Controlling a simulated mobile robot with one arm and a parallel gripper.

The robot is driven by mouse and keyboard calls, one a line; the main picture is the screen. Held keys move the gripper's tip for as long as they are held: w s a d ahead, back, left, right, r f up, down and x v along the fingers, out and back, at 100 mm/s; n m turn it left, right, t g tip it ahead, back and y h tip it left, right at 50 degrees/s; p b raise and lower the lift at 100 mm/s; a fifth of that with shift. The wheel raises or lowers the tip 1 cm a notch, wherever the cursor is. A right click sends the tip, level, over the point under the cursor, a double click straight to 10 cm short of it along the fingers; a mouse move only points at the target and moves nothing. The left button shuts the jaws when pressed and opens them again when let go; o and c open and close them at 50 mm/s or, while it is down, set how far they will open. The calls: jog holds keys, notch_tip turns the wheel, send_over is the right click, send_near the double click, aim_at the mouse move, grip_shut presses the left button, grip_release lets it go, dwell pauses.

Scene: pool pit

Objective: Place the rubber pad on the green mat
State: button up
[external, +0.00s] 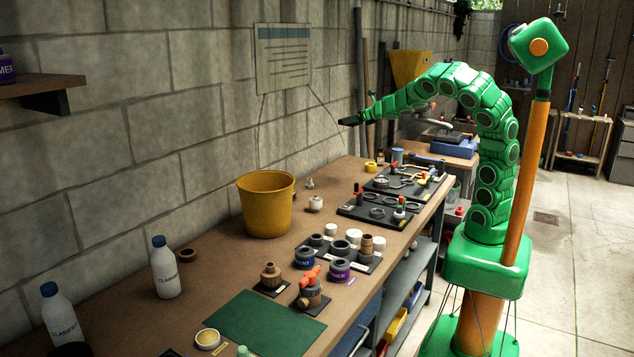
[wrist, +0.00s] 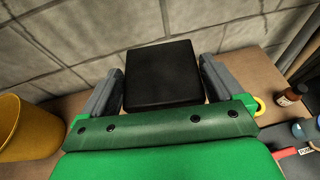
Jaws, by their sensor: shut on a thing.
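The rubber pad (wrist: 162,74) is a black square block between the two grey fingers in the wrist view. My gripper (external: 350,121) is shut on it and holds it well above the back of the bench, near the block wall. In the wrist view my gripper (wrist: 161,80) has one finger on each side of the pad. In the external view the pad and the fingertips merge into one dark shape. The green mat (external: 262,325) lies flat at the near end of the bench, far from my gripper, with its middle bare.
A yellow bucket (external: 265,204) stands between my gripper and the mat. White bottles (external: 165,268), a small round tin (external: 207,339) and brass fittings (external: 271,276) stand around the mat. Black trays of parts (external: 371,211) fill the bench's right side. A shelf (external: 40,86) juts from the wall.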

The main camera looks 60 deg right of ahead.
jog(key=w+a+n+y, duration=0.1)
jog(key=w+a, duration=0.3)
jog(key=a, duration=0.4)
jog(key=w+a, duration=0.4)
jog(key=a, duration=0.4)
jog(key=w+a+r+n+y, duration=0.1)
jog(key=a+n+y, duration=0.1)
jog(key=a, duration=2.6)
jog(key=s+a+n+y, duration=0.1)
jog(key=s+a, duration=0.4)
jog(key=a, duration=0.8)
jog(key=s+a+y, duration=0.1)
jog(key=s+a, duration=0.4)
jog(key=a, duration=0.8)
jog(key=n+y, duration=0.2)
send_over(284, 331)
notch_tip(284, 331, down, 21)
jog(key=shift+g, duration=0.4)
jog(key=shift+f, duration=5.4)
jog(key=shift+f, duration=0.15)
